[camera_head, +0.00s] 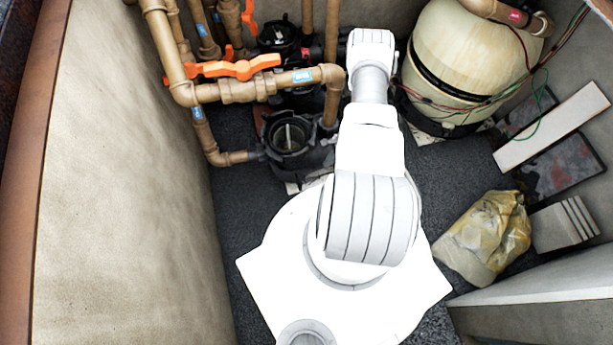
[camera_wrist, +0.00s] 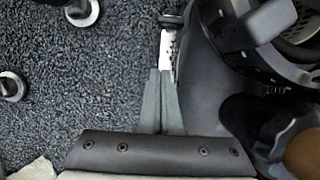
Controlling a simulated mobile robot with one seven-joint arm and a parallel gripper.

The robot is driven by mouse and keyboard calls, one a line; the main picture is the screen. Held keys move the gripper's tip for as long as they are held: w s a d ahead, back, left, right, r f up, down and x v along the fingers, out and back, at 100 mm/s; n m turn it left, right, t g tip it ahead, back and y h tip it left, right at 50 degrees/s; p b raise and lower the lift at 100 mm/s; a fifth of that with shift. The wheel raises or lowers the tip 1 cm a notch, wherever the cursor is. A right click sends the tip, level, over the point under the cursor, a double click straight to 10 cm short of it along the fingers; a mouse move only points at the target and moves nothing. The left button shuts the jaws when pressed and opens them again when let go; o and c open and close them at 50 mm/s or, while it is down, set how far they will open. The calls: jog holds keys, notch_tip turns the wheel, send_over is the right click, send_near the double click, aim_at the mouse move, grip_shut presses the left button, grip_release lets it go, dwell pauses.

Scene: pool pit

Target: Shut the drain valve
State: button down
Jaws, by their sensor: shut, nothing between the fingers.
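Several orange valve handles sit on the tan pipes at the upper left of the head view. The largest orange handle (camera_head: 235,68) lies roughly along its horizontal pipe. Another orange handle (camera_head: 249,17) stands more upright near the back wall. Blue labels are on the pipes, too small to read, so I cannot tell which valve is the drain valve. My gripper (camera_wrist: 162,72) shows in the wrist view with its two grey fingers together and empty, over dark gravel-like floor beside black equipment. In the head view my white arm hides the gripper. No valve handle shows in the wrist view.
A black pump with an open basket (camera_head: 289,136) stands below the pipes. A large cream tank (camera_head: 470,60) with loose wires is at the upper right. A concrete wall (camera_head: 120,190) bounds the left.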

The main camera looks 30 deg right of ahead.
jog(key=w+a+f+b, duration=0.2)
jog(key=a+f+b, duration=0.2)
jog(key=a+f, duration=0.3)
jog(key=shift+b+x, duration=0.3)
jog(key=shift+x, duration=0.85)
jog(key=shift+s+m+t+p, duration=0.2)
jog(key=shift+m+t+p, duration=0.5)
jog(key=shift+m, duration=0.9)
